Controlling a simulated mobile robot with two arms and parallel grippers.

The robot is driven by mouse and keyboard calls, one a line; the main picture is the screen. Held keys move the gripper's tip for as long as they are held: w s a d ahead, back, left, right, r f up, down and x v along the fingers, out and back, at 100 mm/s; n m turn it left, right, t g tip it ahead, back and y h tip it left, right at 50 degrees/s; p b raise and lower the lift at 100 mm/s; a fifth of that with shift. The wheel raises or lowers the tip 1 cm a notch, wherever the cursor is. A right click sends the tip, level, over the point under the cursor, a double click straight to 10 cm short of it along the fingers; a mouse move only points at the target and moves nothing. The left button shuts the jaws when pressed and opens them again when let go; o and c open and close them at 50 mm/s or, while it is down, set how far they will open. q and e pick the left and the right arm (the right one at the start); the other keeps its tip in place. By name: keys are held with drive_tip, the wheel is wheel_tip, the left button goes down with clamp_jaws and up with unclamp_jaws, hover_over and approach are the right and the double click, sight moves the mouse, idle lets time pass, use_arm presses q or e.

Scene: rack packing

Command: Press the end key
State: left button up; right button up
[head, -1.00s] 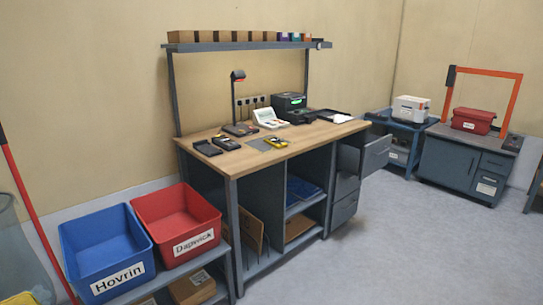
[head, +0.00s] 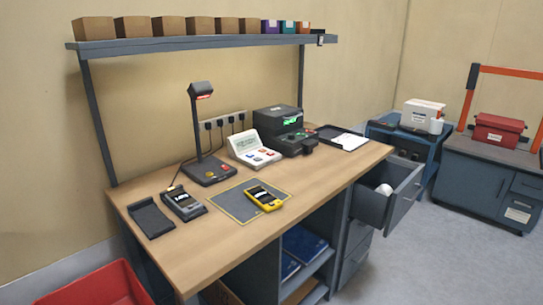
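A white desk device (head: 253,151) with a display and several coloured keys, red and blue among them, stands towards the back of the wooden bench. The key labels are too small to read, so I cannot tell which is the end key. A yellow handheld (head: 265,197) with a lit screen lies on a grey mat (head: 238,207). A dark handheld (head: 184,204) with a lit screen sits in a cradle to its left. A scanner lamp stand (head: 209,170) with coloured buttons on its base is between them and the white device. Neither gripper is in view.
A black printer (head: 284,130) with a green light and a dark tray with paper (head: 341,138) are at the bench's back right. An empty cradle (head: 151,221) lies at left. An open drawer (head: 376,207) juts out at right. The bench's front right is clear.

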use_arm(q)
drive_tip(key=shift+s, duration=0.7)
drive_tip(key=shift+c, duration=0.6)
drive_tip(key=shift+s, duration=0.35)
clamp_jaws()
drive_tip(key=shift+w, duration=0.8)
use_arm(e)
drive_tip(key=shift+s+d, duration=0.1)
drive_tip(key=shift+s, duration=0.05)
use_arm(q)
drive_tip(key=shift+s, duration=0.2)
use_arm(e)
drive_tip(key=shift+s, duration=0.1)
